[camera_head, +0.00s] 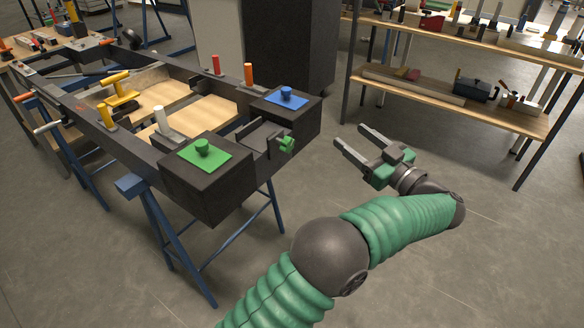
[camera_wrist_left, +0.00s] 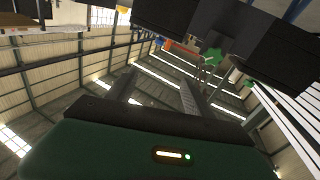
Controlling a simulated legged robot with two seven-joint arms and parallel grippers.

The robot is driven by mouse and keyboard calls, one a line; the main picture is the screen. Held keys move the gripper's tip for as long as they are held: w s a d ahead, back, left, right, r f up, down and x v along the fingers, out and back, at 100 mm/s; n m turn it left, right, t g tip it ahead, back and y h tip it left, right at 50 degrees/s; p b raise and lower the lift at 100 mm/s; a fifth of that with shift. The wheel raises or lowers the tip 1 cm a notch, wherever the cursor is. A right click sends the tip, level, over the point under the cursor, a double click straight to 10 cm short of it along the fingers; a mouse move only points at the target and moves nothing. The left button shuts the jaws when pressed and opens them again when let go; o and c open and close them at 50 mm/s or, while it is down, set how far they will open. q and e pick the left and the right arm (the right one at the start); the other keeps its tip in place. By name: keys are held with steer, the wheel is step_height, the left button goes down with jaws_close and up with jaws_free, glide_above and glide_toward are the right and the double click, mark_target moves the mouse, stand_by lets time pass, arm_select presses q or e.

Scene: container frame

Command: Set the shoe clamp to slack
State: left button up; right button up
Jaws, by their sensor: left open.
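A dark container frame (camera_head: 128,143) stands on blue trestles at the left of the head view. A green star-shaped knob (camera_head: 286,144) sticks out of its near end, between two corner blocks; it also shows in the wrist view (camera_wrist_left: 212,57). It appears to belong to the shoe clamp, but no marking shows its setting. My right gripper is not in view.
Inside the frame are wooden panels (camera_head: 200,118), a yellow handle (camera_head: 119,88) and a white peg (camera_head: 161,121). Orange pegs (camera_head: 248,73) stand on the far rail. A shelf (camera_head: 455,102) with tools is at the back right. The floor around my gripper is clear.

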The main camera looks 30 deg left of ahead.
arm_select(q)
steer(key=s+d+f+n+g, duration=0.2)
steer(key=s+d+f+g, duration=0.2)
steer(key=s+f+g, duration=0.15)
steer(key=b, duration=0.4)
glide_toward(291, 147)
steer(key=shift+g+y, duration=0.3)
steer(key=shift+g, duration=0.05)
steer(key=a+b, duration=0.2)
steer(key=a, duration=0.1)
steer(key=a+f+b, duration=0.1)
steer(key=shift+w+a, duration=0.3)
steer(key=a+b, duration=0.1)
steer(key=a, duration=0.4)
steer(key=shift+w+r+b, duration=0.1)
steer(key=shift+w+b, duration=0.1)
steer(key=shift+b, duration=0.2)
steer(key=shift+a+r, duration=0.1)
steer(key=shift+a, duration=0.4)
steer(key=shift+d+r, duration=0.15)
steer(key=shift+d, duration=0.15)
steer(key=shift+c, duration=1.1)
jaws_close()
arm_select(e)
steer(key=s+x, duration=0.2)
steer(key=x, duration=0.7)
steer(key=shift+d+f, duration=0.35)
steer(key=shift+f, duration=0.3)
